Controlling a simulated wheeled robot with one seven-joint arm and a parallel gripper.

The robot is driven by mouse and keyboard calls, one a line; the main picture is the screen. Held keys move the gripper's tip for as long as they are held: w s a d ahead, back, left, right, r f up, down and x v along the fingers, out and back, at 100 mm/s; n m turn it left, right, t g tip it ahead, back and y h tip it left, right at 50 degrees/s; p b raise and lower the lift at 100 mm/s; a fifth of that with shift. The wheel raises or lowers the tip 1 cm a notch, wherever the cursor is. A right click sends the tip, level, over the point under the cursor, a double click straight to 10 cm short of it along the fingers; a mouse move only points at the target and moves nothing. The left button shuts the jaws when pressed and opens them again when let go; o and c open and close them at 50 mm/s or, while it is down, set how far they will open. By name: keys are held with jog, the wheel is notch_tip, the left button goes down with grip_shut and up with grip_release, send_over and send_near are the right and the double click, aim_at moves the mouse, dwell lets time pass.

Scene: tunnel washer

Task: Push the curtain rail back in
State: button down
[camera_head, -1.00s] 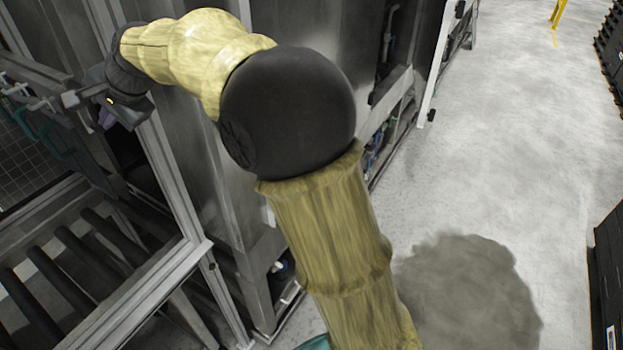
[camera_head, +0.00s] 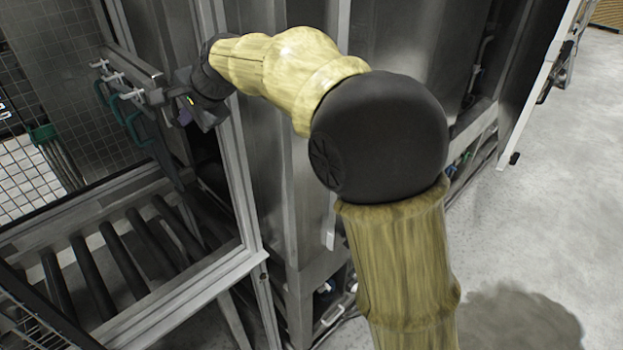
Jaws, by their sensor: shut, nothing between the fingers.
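The curtain rail (camera_head: 128,68) appears as a grey bar with white and green hooks at the upper left, in front of the washer's frame above the roller bed. My gripper (camera_head: 157,97) is shut and empty. It points left, with its tips at or very close to the right end of the rail. I cannot tell whether they touch. The gripper body partly hides what lies behind that end.
The roller bed (camera_head: 140,248) in its metal frame lies below the rail. A wire mesh panel (camera_head: 60,100) stands behind. Tall steel washer panels (camera_head: 285,175) stand close by my arm. Open concrete floor (camera_head: 560,230) lies on the right.

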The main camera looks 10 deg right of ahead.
jog(key=s+d+f+b+v, duration=0.1)
jog(key=b+v, duration=0.3)
jog(key=v, duration=0.8)
jog(key=shift+s+d+f+b, duration=0.15)
jog(key=shift+s+d+b, duration=0.15)
jog(key=shift+d+b, duration=0.1)
